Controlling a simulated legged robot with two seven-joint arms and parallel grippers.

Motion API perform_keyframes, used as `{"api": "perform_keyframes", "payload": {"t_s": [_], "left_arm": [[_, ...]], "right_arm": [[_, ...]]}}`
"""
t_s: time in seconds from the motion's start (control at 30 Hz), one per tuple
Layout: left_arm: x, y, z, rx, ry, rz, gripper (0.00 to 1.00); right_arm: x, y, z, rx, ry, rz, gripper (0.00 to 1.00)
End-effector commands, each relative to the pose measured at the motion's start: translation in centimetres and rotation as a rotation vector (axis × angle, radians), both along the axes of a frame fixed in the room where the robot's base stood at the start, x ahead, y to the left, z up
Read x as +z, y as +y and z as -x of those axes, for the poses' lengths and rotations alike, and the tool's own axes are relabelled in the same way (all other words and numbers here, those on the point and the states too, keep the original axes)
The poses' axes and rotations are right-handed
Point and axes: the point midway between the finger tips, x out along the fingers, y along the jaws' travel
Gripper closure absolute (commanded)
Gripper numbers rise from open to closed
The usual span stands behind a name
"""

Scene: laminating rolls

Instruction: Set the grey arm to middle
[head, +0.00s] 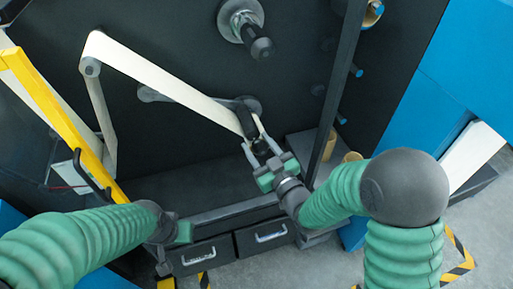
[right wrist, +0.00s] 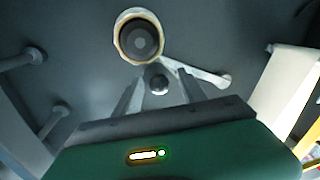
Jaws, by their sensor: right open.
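The grey arm (head: 152,95) is a short lever on the dark panel, running behind the white web toward a round hub on its right. In the right wrist view, a pale grey arm (right wrist: 203,76) with a rounded end slants down to the right from near the roll core. My right gripper (head: 258,143) is open just below the dark spindle at the hub. In the right wrist view, its fingers (right wrist: 158,90) stand either side of a dark round-ended knob (right wrist: 158,80); contact is unclear. My left gripper (head: 178,232) is low on the left, fingers unclear.
The white web (head: 165,82) runs diagonally across the panel. A yellow frame (head: 60,115) stands at the left and a dark upright post (head: 337,90) right of the gripper. Another spindle (head: 257,42) sticks out above. Drawers (head: 198,256) lie below.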

Motion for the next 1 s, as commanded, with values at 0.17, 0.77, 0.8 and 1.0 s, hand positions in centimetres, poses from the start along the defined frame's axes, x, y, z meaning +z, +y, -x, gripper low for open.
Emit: {"api": "perform_keyframes", "payload": {"t_s": [0.17,0.77,0.8,1.0], "left_arm": [[-0.05,0.0,0.03,0.0,0.001,0.0,1.0],[-0.07,0.0,0.04,0.0,0.001,0.0,1.0],[-0.07,0.0,0.04,0.0,0.001,0.0,1.0],[-0.08,0.0,0.04,0.0,0.001,0.0,1.0]], "right_arm": [[-0.01,0.46,-0.79,0.0,0.001,0.0,0.52],[-0.15,0.63,-0.64,0.005,0.003,0.001,1.0],[-0.16,0.65,-0.62,0.006,0.003,0.001,1.0],[-0.22,0.76,-0.54,0.009,0.005,0.001,1.0]]}}
